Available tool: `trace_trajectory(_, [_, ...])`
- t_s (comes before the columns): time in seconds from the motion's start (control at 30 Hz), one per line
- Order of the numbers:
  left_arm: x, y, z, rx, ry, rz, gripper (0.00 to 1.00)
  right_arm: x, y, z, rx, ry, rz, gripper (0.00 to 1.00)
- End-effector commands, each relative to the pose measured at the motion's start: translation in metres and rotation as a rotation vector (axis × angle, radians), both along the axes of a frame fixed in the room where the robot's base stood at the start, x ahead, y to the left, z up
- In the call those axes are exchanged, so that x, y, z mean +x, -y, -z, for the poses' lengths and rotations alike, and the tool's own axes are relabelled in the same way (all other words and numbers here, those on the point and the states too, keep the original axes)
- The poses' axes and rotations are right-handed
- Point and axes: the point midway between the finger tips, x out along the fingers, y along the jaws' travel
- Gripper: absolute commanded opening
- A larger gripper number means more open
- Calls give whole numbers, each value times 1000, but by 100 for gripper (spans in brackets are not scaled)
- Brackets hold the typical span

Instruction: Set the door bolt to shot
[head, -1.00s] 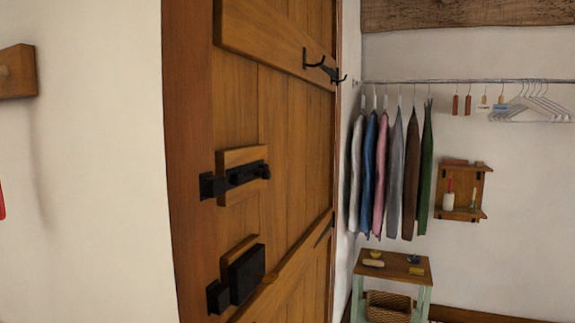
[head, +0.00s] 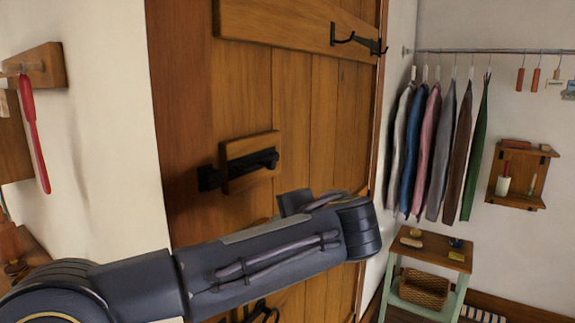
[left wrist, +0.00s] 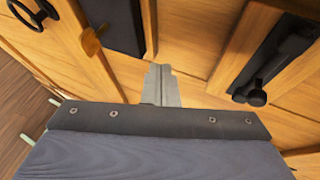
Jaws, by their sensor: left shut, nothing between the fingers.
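The black door bolt (head: 250,162) sits on a wooden block on the plank door (head: 300,110). Its knob (head: 270,158) is at the right end, away from the black keeper (head: 208,178) at left. Whether the bar reaches into the keeper is unclear. In the left wrist view the bolt (left wrist: 280,52) is at the upper right, its knob (left wrist: 250,94) low. My left gripper (head: 298,202) is below and right of the bolt in the head view, partly hidden by its wrist. Its fingers (left wrist: 162,84) are together and empty, left of the knob and apart from it. My right gripper is out of view.
A black lock box (left wrist: 123,25) and ring handle (left wrist: 32,12) are on the door. Hooks (head: 358,40) are above. Hanging clothes (head: 435,150), a wall shelf (head: 520,178) and a small table (head: 432,250) stand right. A peg rack (head: 40,65) holds a red item at left.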

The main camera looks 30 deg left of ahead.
Motion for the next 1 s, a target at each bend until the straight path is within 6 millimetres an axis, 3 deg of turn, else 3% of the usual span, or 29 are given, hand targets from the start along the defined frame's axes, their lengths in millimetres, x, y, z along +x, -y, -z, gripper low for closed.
trace_trajectory(0.1, [20,30,-41,146,94,-18,0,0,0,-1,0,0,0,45])
trace_trajectory(0.2, [27,54,-72,248,178,-43,0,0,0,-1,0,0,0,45])
trace_trajectory(0.33, [29,74,-96,326,255,-70,0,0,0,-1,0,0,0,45])
trace_trajectory(0.77, [29,79,-104,350,280,-80,0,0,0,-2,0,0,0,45])
trace_trajectory(1.0, [40,55,-107,350,279,-85,0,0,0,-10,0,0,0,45])
